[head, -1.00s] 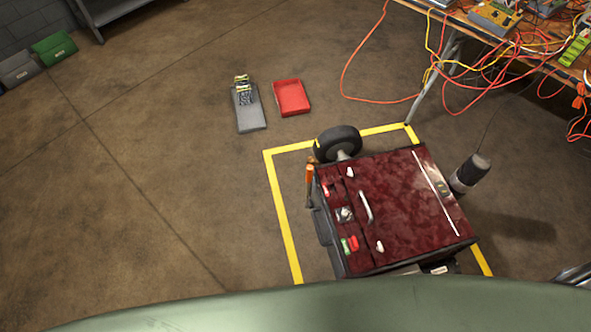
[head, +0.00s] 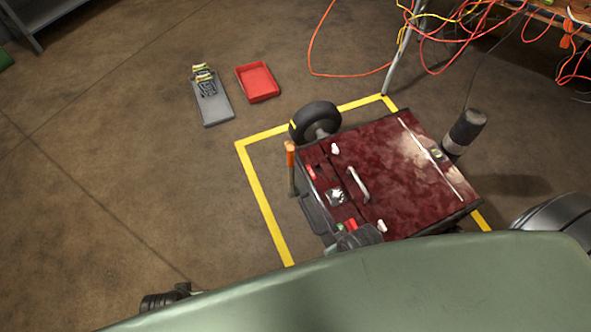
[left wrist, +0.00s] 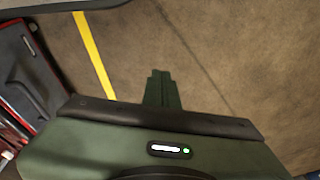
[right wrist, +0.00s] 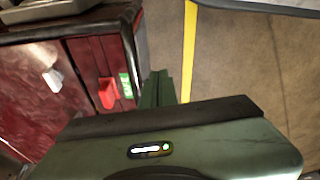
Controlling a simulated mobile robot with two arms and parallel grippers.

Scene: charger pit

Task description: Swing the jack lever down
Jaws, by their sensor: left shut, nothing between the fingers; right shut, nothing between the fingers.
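The jack lever (head: 291,168), a thin bar with an orange grip, stands roughly upright at the left side of the dark red charger cart (head: 415,165) in the head view. Neither wrist view clearly shows the lever. My left gripper (left wrist: 160,75) is shut and empty above bare floor in the left wrist view, with the cart (left wrist: 25,75) at that picture's left edge. My right gripper (right wrist: 157,76) is shut and empty in the right wrist view, close beside the cart's edge with its red switch (right wrist: 107,93) and green label (right wrist: 126,85). Contact cannot be told.
Yellow floor tape (head: 262,203) frames the cart. A black wheel (head: 315,122) is at its far corner. A grey tray (head: 212,103) and a red tray (head: 257,82) lie on the floor beyond. Cables (head: 440,60) hang from a table at top right. Floor at left is clear.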

